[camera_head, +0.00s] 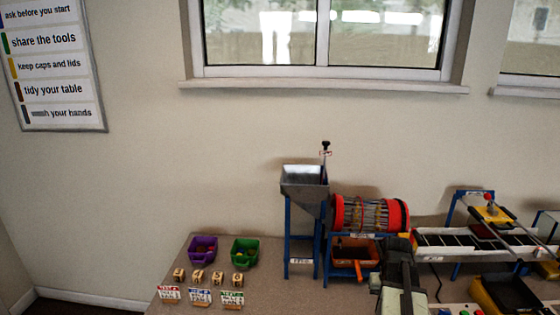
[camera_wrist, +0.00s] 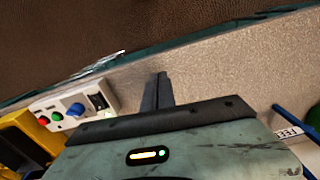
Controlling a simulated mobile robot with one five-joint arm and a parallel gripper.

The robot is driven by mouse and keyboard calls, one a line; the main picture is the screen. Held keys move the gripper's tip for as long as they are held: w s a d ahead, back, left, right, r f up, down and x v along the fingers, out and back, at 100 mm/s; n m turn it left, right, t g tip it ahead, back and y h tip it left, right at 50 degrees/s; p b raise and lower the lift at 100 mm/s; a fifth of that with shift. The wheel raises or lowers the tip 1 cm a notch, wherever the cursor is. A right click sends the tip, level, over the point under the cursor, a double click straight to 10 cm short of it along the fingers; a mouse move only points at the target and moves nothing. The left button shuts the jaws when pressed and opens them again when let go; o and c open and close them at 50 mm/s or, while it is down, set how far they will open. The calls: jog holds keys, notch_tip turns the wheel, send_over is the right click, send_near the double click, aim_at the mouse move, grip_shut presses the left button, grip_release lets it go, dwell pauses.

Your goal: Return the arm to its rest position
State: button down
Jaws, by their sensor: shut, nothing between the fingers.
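My gripper (camera_wrist: 160,78) points out over the speckled grey table (camera_wrist: 220,82) in the wrist view. Its two dark fingers are together, with nothing between them. The grey-green housing of my gripper fills the bottom of that view. In the head view my arm rises at the lower middle right, in front of the machines on the table (camera_head: 260,290). The fingertips cannot be made out clearly there.
A hopper (camera_head: 304,182), a red-ended drum (camera_head: 370,213) and a conveyor (camera_head: 460,243) stand along the wall. Purple (camera_head: 203,250) and green (camera_head: 244,252) bins, small wooden blocks and cards are at left. A button panel (camera_wrist: 75,107) lies left of my fingers.

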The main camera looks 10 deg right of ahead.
jog(key=w+a+n, duration=0.2)
jog(key=a, duration=1.3)
jog(key=w+a+n, duration=0.2)
jog(key=a, duration=1.4)
jog(key=shift+a+r+n, duration=0.2)
jog(key=shift+a+n, duration=0.05)
jog(key=shift+n, duration=0.05)
